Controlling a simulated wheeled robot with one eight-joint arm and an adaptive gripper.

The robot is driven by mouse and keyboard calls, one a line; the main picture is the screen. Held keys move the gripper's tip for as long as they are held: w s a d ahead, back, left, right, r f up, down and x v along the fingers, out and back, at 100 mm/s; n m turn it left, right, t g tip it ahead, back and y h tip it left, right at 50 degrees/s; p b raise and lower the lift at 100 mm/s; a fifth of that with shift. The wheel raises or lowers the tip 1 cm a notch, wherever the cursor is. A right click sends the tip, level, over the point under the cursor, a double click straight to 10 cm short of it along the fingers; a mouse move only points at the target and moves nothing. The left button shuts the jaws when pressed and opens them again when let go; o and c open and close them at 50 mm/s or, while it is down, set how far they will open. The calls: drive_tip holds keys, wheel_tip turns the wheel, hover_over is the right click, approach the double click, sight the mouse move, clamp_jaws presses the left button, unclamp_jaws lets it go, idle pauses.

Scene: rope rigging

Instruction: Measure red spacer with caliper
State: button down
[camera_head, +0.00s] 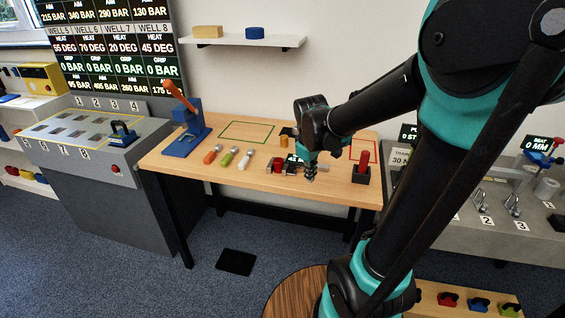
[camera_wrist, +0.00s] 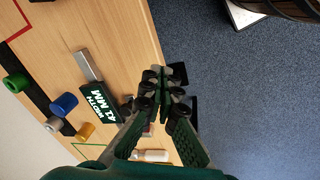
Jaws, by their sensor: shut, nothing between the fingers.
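The caliper (camera_wrist: 88,66) lies on the wooden table, with a grey bar and a dark display (camera_wrist: 100,103) that seems to read 41 MM. The red spacer (camera_head: 277,165) is at the caliper's left end in the head view, beside grey jaw parts; I cannot tell whether the jaws touch it. In the wrist view that area is mostly hidden behind my fingers. My gripper (camera_head: 309,175) is shut and empty, pointing down near the table's front edge, to the right of the red spacer. In the wrist view its fingertips (camera_wrist: 167,87) are together beside the caliper.
Green (camera_wrist: 14,87), blue (camera_wrist: 64,104), grey (camera_wrist: 53,124) and yellow (camera_wrist: 85,131) cylinders stand behind the caliper. Handled tools (camera_head: 228,158) and a blue press (camera_head: 188,130) are on the left. A black block (camera_head: 356,177) with a red peg is on the right.

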drive_tip(key=w+a+r+n+h, duration=0.1)
drive_tip(key=w+a+r+n, duration=0.2)
drive_tip(key=w+a+n, duration=0.25)
drive_tip(key=n+g+h, duration=0.2)
drive_tip(key=n, duration=0.4)
approach(284, 169)
drive_tip(key=a+r, duration=0.4)
drive_tip(key=x, duration=1)
drive_tip(key=shift+s, duration=0.3)
drive_tip(key=shift+w+d, duration=0.15)
drive_tip(key=shift+d, duration=1.05)
drive_tip(key=shift+w+d, duration=0.1)
drive_tip(key=shift+d, duration=0.55)
drive_tip(key=shift+d, duration=0.1)
